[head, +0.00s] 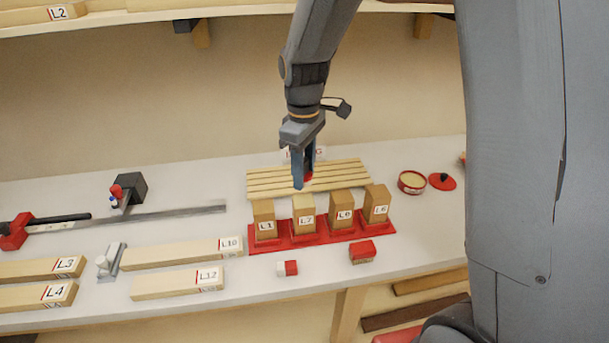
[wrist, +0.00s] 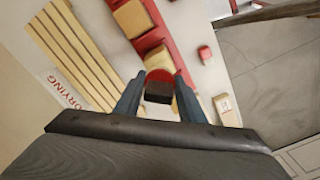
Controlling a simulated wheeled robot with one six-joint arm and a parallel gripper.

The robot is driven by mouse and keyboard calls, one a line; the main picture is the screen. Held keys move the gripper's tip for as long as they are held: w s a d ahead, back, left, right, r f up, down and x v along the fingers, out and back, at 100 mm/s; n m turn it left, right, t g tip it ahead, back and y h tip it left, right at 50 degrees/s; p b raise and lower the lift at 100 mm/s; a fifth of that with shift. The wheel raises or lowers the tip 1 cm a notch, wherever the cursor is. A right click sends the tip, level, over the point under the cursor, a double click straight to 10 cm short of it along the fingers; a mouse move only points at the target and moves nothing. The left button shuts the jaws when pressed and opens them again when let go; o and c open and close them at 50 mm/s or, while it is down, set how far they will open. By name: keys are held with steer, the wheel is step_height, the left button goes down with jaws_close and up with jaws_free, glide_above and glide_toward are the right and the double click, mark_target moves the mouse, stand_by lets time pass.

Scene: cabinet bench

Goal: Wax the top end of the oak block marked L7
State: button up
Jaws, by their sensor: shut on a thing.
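The oak block marked L7 (head: 306,222) stands upright in a red holder (head: 340,237), second from the left in its row. Its top looks paler than the other tops. My gripper (head: 304,178) is above and behind this row, over the slatted rack, pointing down. It is shut on a small red and dark applicator (wrist: 158,90), which shows between the fingers in the wrist view; only a red bit shows in the head view. The held thing looks clear of the blocks, but the exact gap is hard to tell. An open red tin of pale wax (head: 411,182) stands at the right.
Blocks L1 (head: 264,222) and L6 (head: 377,205) and another share the holder. The slatted drying rack (head: 345,165) lies behind. A red box (head: 362,253) and small red-white block (head: 287,268) lie in front. Long bars lie left.

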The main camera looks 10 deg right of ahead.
steer(key=shift+r, duration=1.55)
